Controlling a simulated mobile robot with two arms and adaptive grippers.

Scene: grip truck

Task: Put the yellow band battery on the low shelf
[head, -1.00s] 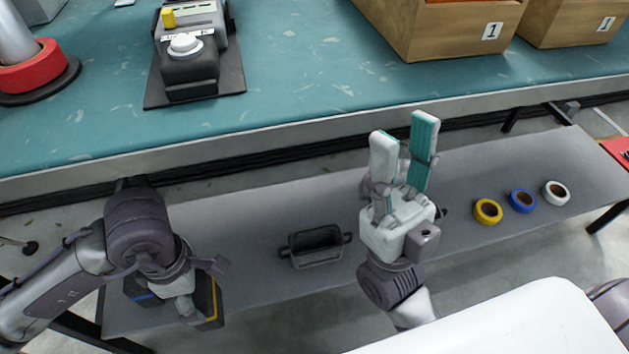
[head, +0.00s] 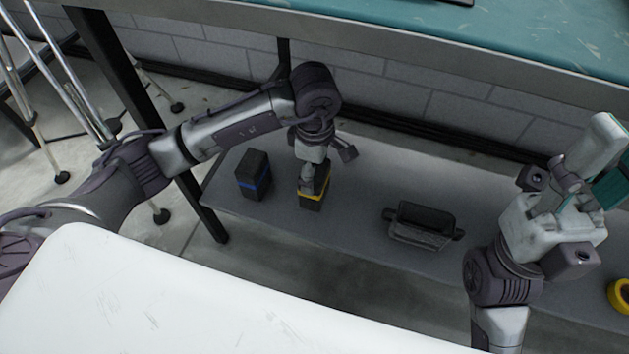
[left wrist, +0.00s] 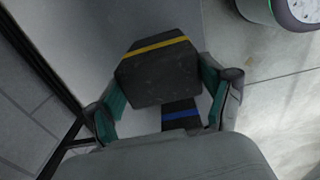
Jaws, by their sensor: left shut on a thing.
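The yellow band battery (head: 311,197) is a dark block with a yellow stripe, at the low shelf's (head: 360,190) surface in the head view. I cannot tell whether it rests on the shelf or hangs just above it. My left gripper (head: 313,172) is shut on its upper part and hides that part. In the left wrist view the battery (left wrist: 158,72) shows between the teal finger pads (left wrist: 163,105). My right gripper (head: 607,165) is raised at the right, its fingers apart and empty, partly cut by the picture edge.
A blue band battery (head: 254,173) stands on the shelf just left of the yellow one. A dark basket (head: 421,226) sits to the right, and a yellow tape roll (head: 621,294) at the far right. The teal bench top (head: 440,32) overhangs behind. Shelf between battery and basket is clear.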

